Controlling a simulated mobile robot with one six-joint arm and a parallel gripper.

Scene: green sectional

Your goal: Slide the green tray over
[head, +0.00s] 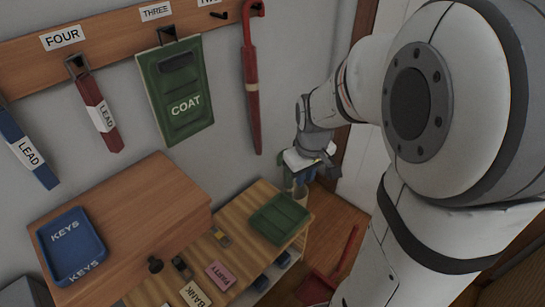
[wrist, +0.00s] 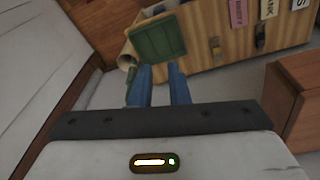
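The green tray (head: 278,218) lies on the right end of a low wooden bench (head: 241,199) in the head view. It also shows in the wrist view, just past the fingertips (wrist: 158,38). My gripper (head: 299,180) is over the bench's right end, behind and to the right of the tray. In the wrist view, its two blue fingers (wrist: 159,72) stand apart with nothing visible between them. The fingertips look close to the tray's near edge; whether they touch it I cannot tell.
A beige cylinder (wrist: 127,58) stands beside the bench end. Tags reading PARTY (head: 220,275) and BANK (head: 195,294) lie on the bench. A blue KEYS tray (head: 71,246) sits on a higher wooden cabinet. A green COAT board (head: 180,90) and a red umbrella (head: 251,85) hang on the wall.

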